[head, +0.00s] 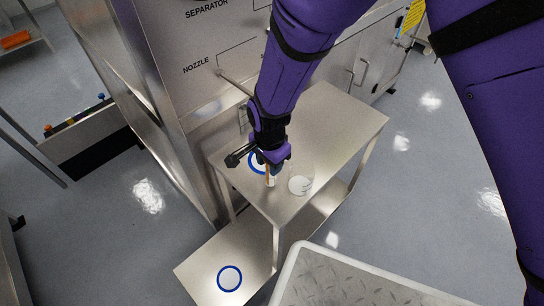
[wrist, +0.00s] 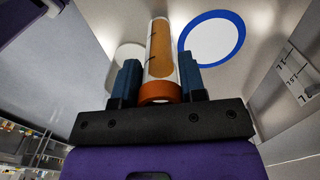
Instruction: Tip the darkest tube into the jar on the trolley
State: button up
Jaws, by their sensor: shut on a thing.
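My gripper (head: 268,166) is shut on a tube (head: 270,178) above the metal table. In the wrist view the tube (wrist: 160,50) stands between the two blue fingers of my gripper (wrist: 159,78); it is clear, with orange-brown contents and an orange ring at its near end. A clear jar (head: 300,184) with a whitish bottom stands on the table just right of the tube, apart from it. No other tube is clear to see for comparing darkness.
The metal table (head: 335,120) stands against a labelled steel cabinet (head: 190,50). A blue-rimmed white disc (head: 257,162) lies partly behind my gripper; another (head: 229,278) lies on the low shelf. A ridged plate with a pale rim (head: 340,290) is at the bottom. Floor is open at right.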

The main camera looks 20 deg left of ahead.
jog(key=shift+s, duration=0.15)
jog(key=shift+w+d+r+y, duration=0.2)
jog(key=shift+d+r+y, duration=0.1)
jog(key=shift+y, duration=0.1)
jog(key=shift+w+d+r+g+y, duration=0.15)
jog(key=shift+d+r+g+y, duration=0.25)
jog(key=shift+r+y, duration=0.2)
jog(key=r+y, duration=0.1)
jog(key=d+r+g+y, duration=0.1)
jog(key=shift+w+d+r, duration=0.1)
jog(key=shift+w+r, duration=0.1)
jog(key=shift+r, duration=0.15)
jog(key=shift+d, duration=0.1)
jog(key=shift+w+d+r+y, duration=0.15)
jog(key=shift+w+d+y, duration=0.2)
jog(key=shift+y, duration=0.35)
jog(key=shift+s, duration=0.15)
